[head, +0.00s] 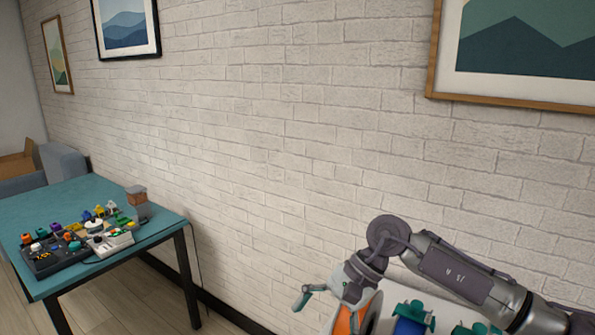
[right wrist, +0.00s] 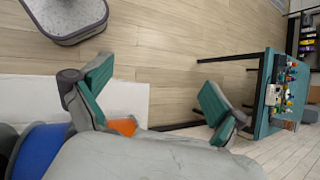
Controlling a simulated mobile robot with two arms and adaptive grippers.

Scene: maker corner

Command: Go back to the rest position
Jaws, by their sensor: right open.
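My right gripper (head: 318,292) is at the lower right of the head view, in front of the white brick wall, with its arm coming in from the right. In the right wrist view its two teal-padded fingers stand wide apart with nothing between them (right wrist: 156,98). The gripper is open and empty. My left gripper is in neither view.
An orange spool (head: 347,321), a blue spool (head: 411,326) and teal-and-white parts sit close below my right arm, partly cut off. A teal table (head: 90,191) with several colourful small items stands far left. Wooden floor (right wrist: 180,40) lies open between.

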